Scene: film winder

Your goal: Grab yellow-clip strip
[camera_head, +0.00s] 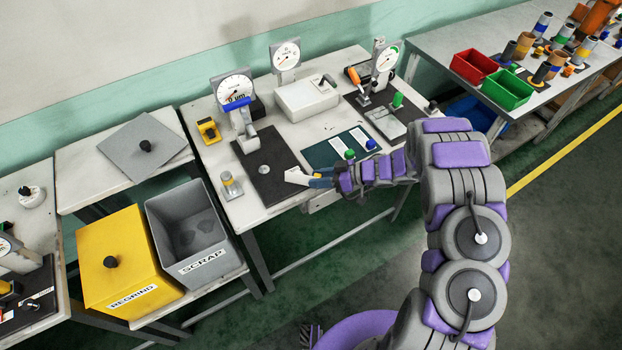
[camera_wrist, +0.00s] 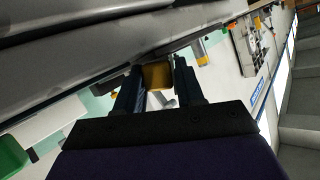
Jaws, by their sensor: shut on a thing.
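My gripper (camera_head: 320,179) is over the front edge of the middle bench, with its blue fingers pointing left. In the wrist view the two dark fingers (camera_wrist: 160,88) stand either side of a yellow clip (camera_wrist: 158,76) and are shut on it. A pale strip (camera_head: 297,177) sticks out left past the fingertips in the head view, near the right edge of a dark mat (camera_head: 268,180). Much of the clip is hidden by the fingers in the head view. I cannot tell whether the strip touches the mat.
A dial gauge stand (camera_head: 240,115) rises from the dark mat. A dark green board (camera_head: 335,148) with green and blue knobs lies behind my gripper. A grey SCRAP bin (camera_head: 195,235) and a yellow REGRIND bin (camera_head: 125,262) stand to the left. The floor in front is clear.

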